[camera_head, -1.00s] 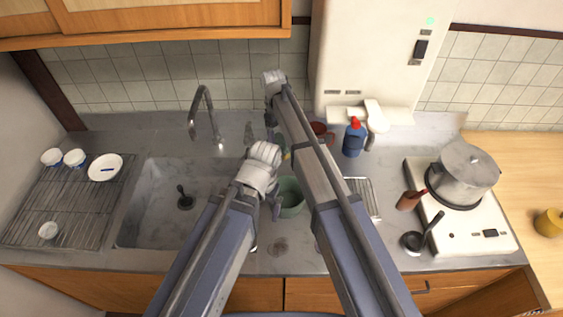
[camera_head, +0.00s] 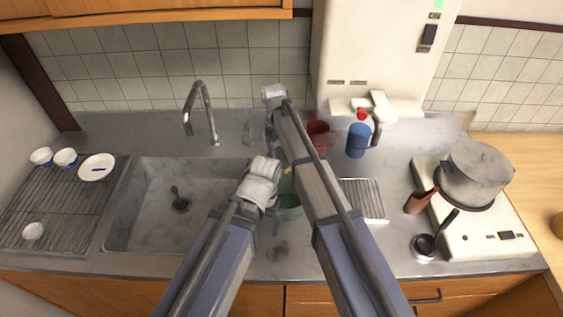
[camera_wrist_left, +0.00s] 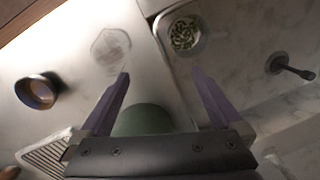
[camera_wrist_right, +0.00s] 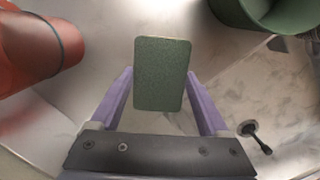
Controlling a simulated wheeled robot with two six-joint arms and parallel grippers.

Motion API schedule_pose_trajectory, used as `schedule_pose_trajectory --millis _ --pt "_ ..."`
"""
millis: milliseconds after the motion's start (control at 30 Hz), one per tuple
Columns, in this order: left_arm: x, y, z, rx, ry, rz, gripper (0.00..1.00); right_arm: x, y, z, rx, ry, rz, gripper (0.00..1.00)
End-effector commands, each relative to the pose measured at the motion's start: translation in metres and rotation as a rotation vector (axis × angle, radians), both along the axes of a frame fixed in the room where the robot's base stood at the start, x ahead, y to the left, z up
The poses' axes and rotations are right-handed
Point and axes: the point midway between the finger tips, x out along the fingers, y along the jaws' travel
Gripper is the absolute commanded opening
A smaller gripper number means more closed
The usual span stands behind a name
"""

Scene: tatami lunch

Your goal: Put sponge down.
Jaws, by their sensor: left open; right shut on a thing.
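The sponge (camera_wrist_right: 162,75) shows its dark green face in the right wrist view, upright between the fingertips. My right gripper (camera_wrist_right: 162,88) is shut on it. In the head view my right gripper (camera_head: 271,140) is above the counter between the faucet and the red mug, partly hidden by its own arm. A small yellow bit near it (camera_head: 286,170) may be the sponge's edge. My left gripper (camera_wrist_left: 160,85) is open and empty, with a green bowl (camera_wrist_left: 143,119) partly hidden below it. Whether the sponge touches anything is unclear.
The sink (camera_head: 150,235) lies left, with a faucet (camera_head: 200,115) behind. A red mug (camera_head: 318,133), a blue bottle (camera_head: 357,140) and a wire rack (camera_head: 362,198) stand right. A pot (camera_head: 477,175) sits on the stove. Some bare counter shows in front.

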Motion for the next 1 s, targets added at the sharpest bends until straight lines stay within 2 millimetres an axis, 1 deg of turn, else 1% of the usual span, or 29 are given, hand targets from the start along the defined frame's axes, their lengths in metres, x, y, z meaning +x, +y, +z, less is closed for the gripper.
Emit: schedule_pose_trajectory --millis 33,100,167,433,600,633,800,1000 --pt "0.0 0.0 -0.014 0.0 0.0 0.0 1.0 0.0 0.0 -0.014 0.0 0.0 0.0 0.35" --pt "0.0 0.0 -0.022 0.0 0.0 0.0 1.0 0.0 0.0 -0.022 0.0 0.0 0.0 0.35" --pt "0.0 0.0 -0.027 0.0 0.0 0.0 1.0 0.0 0.0 -0.027 0.0 0.0 0.0 0.35" --pt "0.0 0.0 -0.025 0.0 0.0 0.0 1.0 0.0 0.0 -0.025 0.0 0.0 0.0 0.35" --pt "0.0 0.0 -0.03 0.0 0.0 0.0 1.0 0.0 0.0 -0.03 0.0 0.0 0.0 0.35" --pt "0.0 0.0 -0.029 0.0 0.0 0.0 1.0 0.0 0.0 -0.029 0.0 0.0 0.0 0.81" --pt "0.0 0.0 -0.028 0.0 0.0 0.0 1.0 0.0 0.0 -0.028 0.0 0.0 0.0 1.0" --pt "0.0 0.0 -0.028 0.0 0.0 0.0 1.0 0.0 0.0 -0.028 0.0 0.0 0.0 1.0"
